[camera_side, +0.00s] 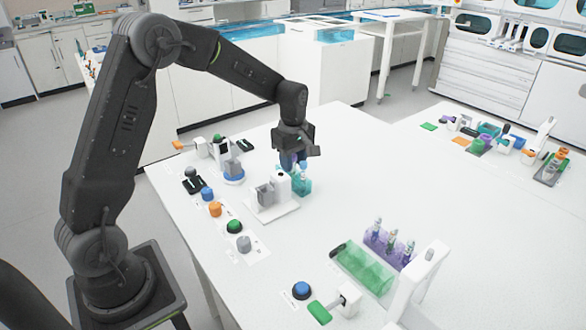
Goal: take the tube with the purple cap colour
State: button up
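A purple rack (388,246) stands at the right of the white table, holding three upright tubes. The tubes are the left one (377,228), the middle one (391,238) and the right one (408,251). Their cap colours are too small to tell, so I cannot pick out a purple cap. My gripper (294,163) points down at the table's middle, well to the left of and behind the purple rack. It is just above or beside a small teal holder (302,184). Something blue shows at its fingertips, and I cannot tell whether it is held.
A green tray (362,270) stands directly beside the purple rack, with a tall white stand (420,285) to its right. A white device (275,192) is close by my gripper. Coloured knobs (214,209) line the left edge. The table's right middle is clear.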

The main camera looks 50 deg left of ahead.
jog(key=c, duration=0.4)
jog(key=shift+r, duration=0.15)
jog(key=shift+c, duration=0.3)
jog(key=shift+r, duration=0.25)
notch_tip(320, 180, up, 4)
jog(key=shift+f, duration=0.15)
jog(key=s+a+r, duration=0.6)
jog(key=s+a, duration=0.1)
jog(key=a, duration=0.2)
jog(key=shift+s+r, duration=0.2)
jog(key=shift+r, duration=0.05)
